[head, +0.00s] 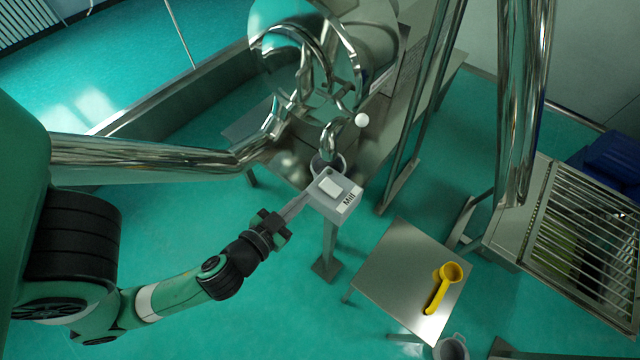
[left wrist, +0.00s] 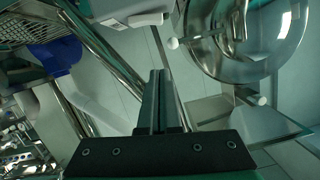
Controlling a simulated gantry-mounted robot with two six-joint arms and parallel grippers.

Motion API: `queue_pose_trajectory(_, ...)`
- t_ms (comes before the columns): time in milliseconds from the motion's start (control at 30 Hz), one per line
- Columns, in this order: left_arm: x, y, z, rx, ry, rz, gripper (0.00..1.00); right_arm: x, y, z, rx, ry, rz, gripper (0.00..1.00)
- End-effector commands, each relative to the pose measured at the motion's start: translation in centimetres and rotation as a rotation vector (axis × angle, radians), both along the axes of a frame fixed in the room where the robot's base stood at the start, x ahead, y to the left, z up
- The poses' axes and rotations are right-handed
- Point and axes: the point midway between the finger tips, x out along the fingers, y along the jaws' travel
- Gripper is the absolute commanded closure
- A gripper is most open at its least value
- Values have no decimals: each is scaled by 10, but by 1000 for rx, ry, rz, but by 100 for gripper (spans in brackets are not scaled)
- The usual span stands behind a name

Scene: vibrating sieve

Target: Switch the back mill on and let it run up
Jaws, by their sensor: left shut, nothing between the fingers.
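The grey switch box labelled "Mill" (head: 348,201), with a pale rocker or plate (head: 330,187) on its top face, stands on a post in the middle of the head view. Behind it is the mill, a shiny steel machine with a round, clear front (head: 305,65). My left gripper (head: 305,199) is shut and empty, its fingertips at the box's left edge; I cannot tell whether they touch. In the left wrist view the shut fingers (left wrist: 157,75) point up between a pale box (left wrist: 128,18) and the round mill front (left wrist: 245,40). My right gripper is not in view.
A small steel table (head: 395,285) with a yellow scoop (head: 437,293) stands at the lower right. A grated steel unit (head: 585,235) and a blue object (head: 610,155) are at the right. A grey pot (head: 327,168) sits under the mill's outlet. Green floor is open at lower left.

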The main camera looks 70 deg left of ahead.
Motion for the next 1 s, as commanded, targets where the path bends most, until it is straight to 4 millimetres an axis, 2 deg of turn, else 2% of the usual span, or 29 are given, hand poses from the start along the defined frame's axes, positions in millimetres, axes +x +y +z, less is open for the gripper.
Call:
queue_pose_trajectory(200, 31, 27, -4, 0, -9, 12, 100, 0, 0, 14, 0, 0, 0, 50)
queue_pose_trajectory(433, 71, 54, -18, 0, -8, 6, 100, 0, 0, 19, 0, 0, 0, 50)
queue_pose_trajectory(500, 68, 54, -39, 0, -1, 4, 100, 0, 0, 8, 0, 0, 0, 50)
queue_pose_trajectory(633, 66, 56, -54, 0, -3, 3, 100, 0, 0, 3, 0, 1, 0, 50)
queue_pose_trajectory(1000, 65, 57, -59, 1, -4, 2, 100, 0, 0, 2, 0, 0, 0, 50)
